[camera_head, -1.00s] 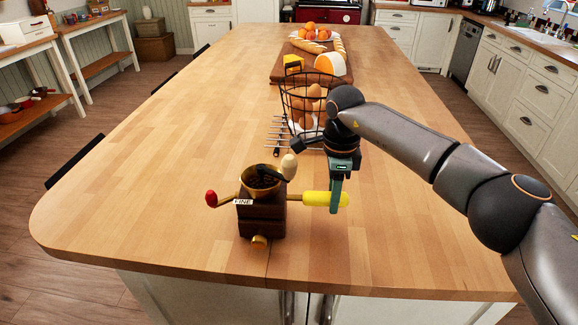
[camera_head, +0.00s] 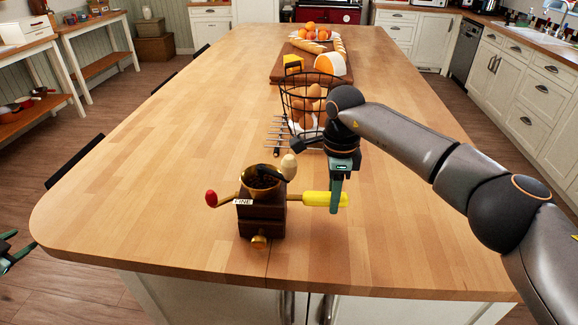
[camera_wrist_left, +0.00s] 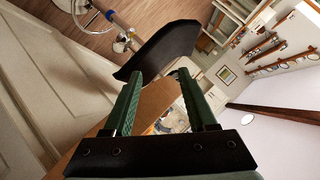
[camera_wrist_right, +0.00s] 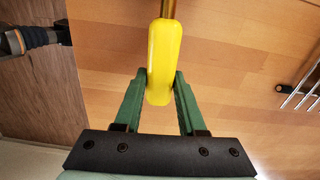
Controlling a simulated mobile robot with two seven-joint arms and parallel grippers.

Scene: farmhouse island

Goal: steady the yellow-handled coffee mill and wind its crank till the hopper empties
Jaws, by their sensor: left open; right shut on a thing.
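The coffee mill (camera_head: 262,219) stands upright near the front edge of the island, with a dark wooden body, a "FINE" label and a brass hopper (camera_head: 246,188) on top. Dark contents show in the hopper; their level is hard to tell. A yellow handle (camera_head: 322,199) sticks out to the right on a brass rod. A red knob (camera_head: 211,198) is at the left and a cream knob (camera_head: 289,167) is above the hopper. My right gripper (camera_head: 337,199) is shut on the yellow handle, also seen in the right wrist view (camera_wrist_right: 163,70). My left gripper (camera_head: 12,250) is open and empty, off the island's left side.
Behind the mill stand a wire basket of eggs (camera_head: 301,92) and a metal rack (camera_head: 276,135). Further back a board (camera_head: 277,77) holds cheese and bread. The island top left of the mill is clear. Dark seat backs (camera_head: 73,160) line its left edge.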

